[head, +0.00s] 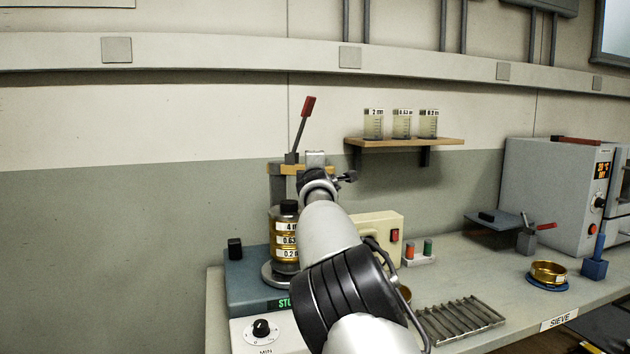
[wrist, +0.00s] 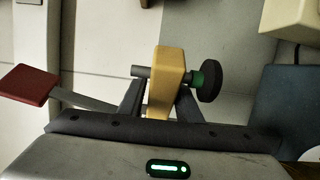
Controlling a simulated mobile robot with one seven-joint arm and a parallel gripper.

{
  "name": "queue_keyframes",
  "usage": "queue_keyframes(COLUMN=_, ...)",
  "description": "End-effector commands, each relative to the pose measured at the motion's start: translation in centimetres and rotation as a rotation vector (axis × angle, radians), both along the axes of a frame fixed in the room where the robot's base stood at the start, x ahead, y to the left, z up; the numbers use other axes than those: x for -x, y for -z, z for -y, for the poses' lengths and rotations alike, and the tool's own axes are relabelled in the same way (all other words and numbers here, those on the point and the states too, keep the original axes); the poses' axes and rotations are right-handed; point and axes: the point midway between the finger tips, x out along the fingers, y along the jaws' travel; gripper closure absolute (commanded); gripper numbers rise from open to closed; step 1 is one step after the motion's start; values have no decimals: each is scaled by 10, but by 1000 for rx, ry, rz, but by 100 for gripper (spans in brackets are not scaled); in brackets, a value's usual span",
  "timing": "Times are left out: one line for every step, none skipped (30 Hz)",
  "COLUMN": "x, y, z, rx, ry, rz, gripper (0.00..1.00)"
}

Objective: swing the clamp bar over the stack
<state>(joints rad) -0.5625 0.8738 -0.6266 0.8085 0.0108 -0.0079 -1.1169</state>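The sieve stack (head: 284,240) stands upright on the blue-grey shaker (head: 247,277), with gold bands labelled by size and a black cap. The yellow clamp bar (head: 282,168) shows above and behind the stack, at the top of a grey post; my arm hides its right part. In the wrist view the clamp bar (wrist: 168,65) lies between the two dark fingers of my gripper (wrist: 162,95), which appear closed against its sides. A black knob (wrist: 211,80) with a green collar sticks out to the right of the bar. The red-handled lever (head: 307,108) stands up behind.
A shelf (head: 440,142) with three beakers is on the wall to the right. A cream box (head: 378,228) with a red switch stands right of the stack. A wire rack (head: 460,320), a brass sieve (head: 548,272) and a grey oven (head: 550,190) occupy the bench further right.

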Motion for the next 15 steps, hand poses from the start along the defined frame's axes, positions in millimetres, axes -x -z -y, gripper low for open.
queue_keyframes(x=8, y=3, z=0, rx=-2, ry=-1, rz=-1, gripper=69)
queue_keyframes(x=12, y=3, z=1, rx=-2, ry=-1, rz=-1, gripper=69)
queue_keyframes(x=19, y=4, z=2, rx=-4, ry=-2, rz=-2, gripper=69)
queue_keyframes(x=25, y=2, z=2, rx=-2, ry=-2, rz=-1, gripper=69)
queue_keyframes(x=30, y=2, z=2, rx=-2, ry=-3, rz=-1, gripper=69)
queue_keyframes(x=38, y=2, z=3, rx=-2, ry=-2, rz=-1, gripper=69)
queue_keyframes(x=44, y=3, z=4, rx=-4, ry=-2, rz=-2, gripper=69)
queue_keyframes(x=49, y=3, z=6, rx=-4, ry=-2, rz=-2, gripper=69)
queue_keyframes(x=58, y=2, z=5, rx=-3, ry=-3, rz=-2, gripper=69)
queue_keyframes(x=65, y=2, z=7, rx=-2, ry=-3, rz=-1, gripper=69)
queue_keyframes(x=71, y=3, z=7, rx=-3, ry=-4, rz=-1, gripper=69)
queue_keyframes(x=80, y=2, z=9, rx=-5, ry=-4, rz=-2, gripper=69)
queue_keyframes(x=88, y=2, z=8, rx=-3, ry=-5, rz=-1, gripper=69)
queue_keyframes(x=95, y=2, z=10, rx=-3, ry=-5, rz=0, gripper=69)
queue_keyframes(x=104, y=3, z=11, rx=-5, ry=-4, rz=-3, gripper=69)
